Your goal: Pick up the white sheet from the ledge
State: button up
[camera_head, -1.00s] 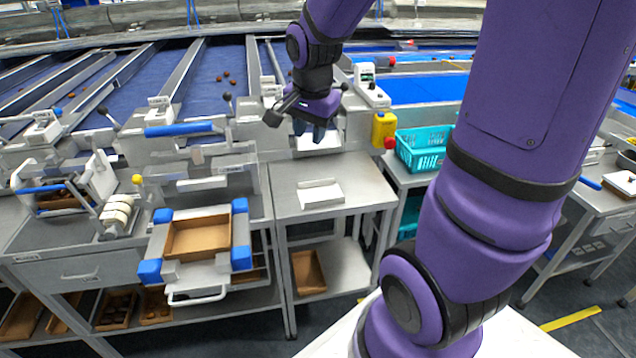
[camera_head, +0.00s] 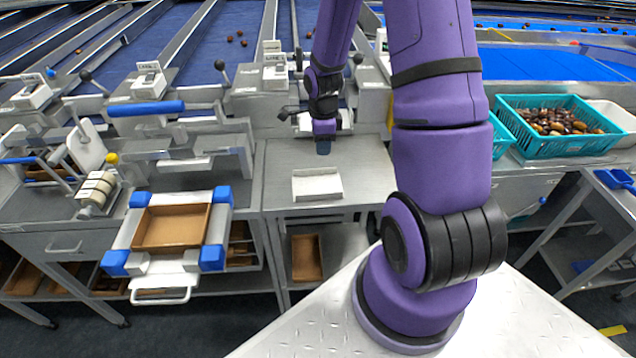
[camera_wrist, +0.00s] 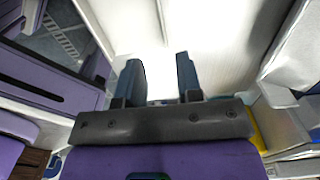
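My gripper (camera_head: 323,148) points down over the back of the steel table, just in front of the machine. In the wrist view its two dark fingers (camera_wrist: 159,78) stand apart, with nothing visibly clamped between them. A pale patch (camera_head: 305,122) shows at the machine front just behind the gripper, partly hidden by it; I cannot tell whether it is the white sheet on the ledge. In the wrist view a bright white surface (camera_wrist: 215,40) lies beyond the fingers, too washed out to show a sheet's edges.
A shallow white tray (camera_head: 317,187) stands on the steel table (camera_head: 368,175) in front of my gripper. A brown box in a blue-cornered frame (camera_head: 140,232) is at left. A teal crate (camera_head: 548,148) of dates is at right. The table beside the tray is clear.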

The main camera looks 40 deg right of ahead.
send_over(322, 175)
notch_tip(322, 175, down, 4)
jog(key=shift+f, duration=0.1)
jog(key=f, duration=0.3)
jog(key=shift+w+a+f, duration=0.25)
jog(key=shift+w+f, duration=0.05)
jog(key=shift+w, duration=0.05)
jog(key=shift+f, duration=0.65)
grip_shut()
